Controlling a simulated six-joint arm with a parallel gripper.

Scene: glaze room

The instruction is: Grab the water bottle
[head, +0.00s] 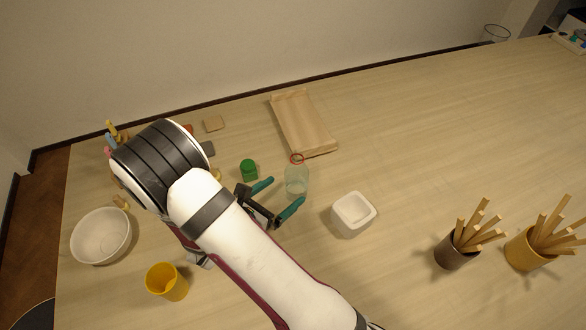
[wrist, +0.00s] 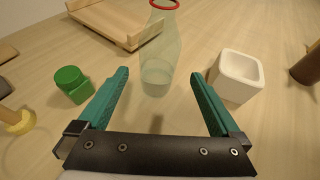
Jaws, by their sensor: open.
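The water bottle (head: 296,181) is clear pale green with a red ring at its neck and stands upright on the table. In the wrist view the bottle (wrist: 158,58) is straight ahead, just beyond the fingertips and between their lines. My gripper (head: 277,195) has teal fingers and is open and empty, close to the bottle on its near left side. The fingers also show in the wrist view (wrist: 160,80), spread wide. I cannot tell the exact gap between fingertips and bottle.
A green jar (head: 249,170) stands left of the bottle and a white square pot (head: 352,214) to its right. A wooden tray (head: 303,124) lies behind. A white bowl (head: 101,236) and yellow cup (head: 166,282) are at left; cups of sticks (head: 457,251) at right.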

